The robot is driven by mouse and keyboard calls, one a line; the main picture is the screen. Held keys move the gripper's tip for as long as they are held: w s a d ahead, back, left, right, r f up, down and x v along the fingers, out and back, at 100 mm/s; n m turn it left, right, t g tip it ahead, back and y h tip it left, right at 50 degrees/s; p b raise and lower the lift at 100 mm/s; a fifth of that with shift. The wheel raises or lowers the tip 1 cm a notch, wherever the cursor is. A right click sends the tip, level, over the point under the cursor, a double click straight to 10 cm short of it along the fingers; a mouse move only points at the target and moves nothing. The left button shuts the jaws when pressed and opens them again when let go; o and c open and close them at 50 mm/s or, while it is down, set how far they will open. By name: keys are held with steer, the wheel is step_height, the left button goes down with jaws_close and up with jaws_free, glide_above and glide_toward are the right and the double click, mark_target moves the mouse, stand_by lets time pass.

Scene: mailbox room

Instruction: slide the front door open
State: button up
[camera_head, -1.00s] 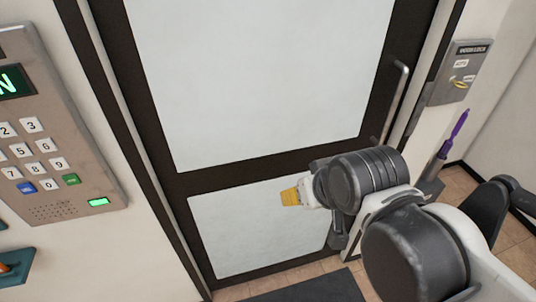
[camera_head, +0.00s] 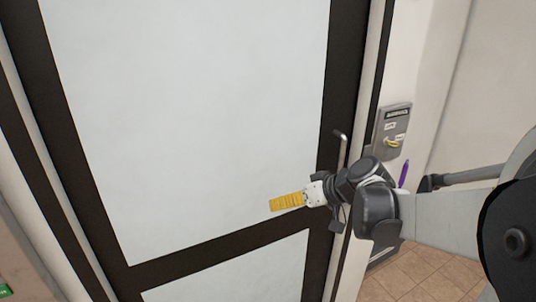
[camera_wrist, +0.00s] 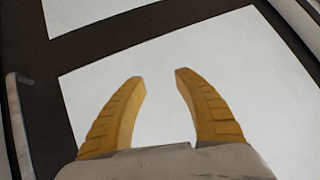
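The front door (camera_head: 200,120) has a dark frame and pale frosted panels, and it looks closed. Its metal bar handle (camera_head: 342,150) stands upright on the right side of the frame, its lower part hidden behind my arm. My gripper (camera_head: 272,204) has yellow fingers and is in front of the door, to the left of the handle. In the wrist view the two fingers (camera_wrist: 160,74) are apart with nothing between them, over a pale panel. The handle also shows at the left edge of the wrist view (camera_wrist: 14,120).
A grey wall box (camera_head: 392,130) with a yellow item is right of the door, with a purple object (camera_head: 404,174) below it. The tiled floor (camera_head: 425,270) shows at lower right.

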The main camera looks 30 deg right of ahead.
steer(key=w+d+t, duration=0.2)
steer(key=d+t, duration=0.1)
steer(key=d, duration=0.9)
steer(key=n+t+h, duration=0.1)
steer(key=n+t, duration=0.1)
steer(key=t, duration=0.3)
glide_toward(341, 163)
steer(key=w, duration=0.3)
steer(key=w+a+b, duration=0.1)
steer(key=w, duration=0.6)
steer(key=shift+w+a+f+b, duration=0.15)
steer(key=shift+w+f+b, duration=0.15)
steer(key=shift+b, duration=0.1)
jaws_close()
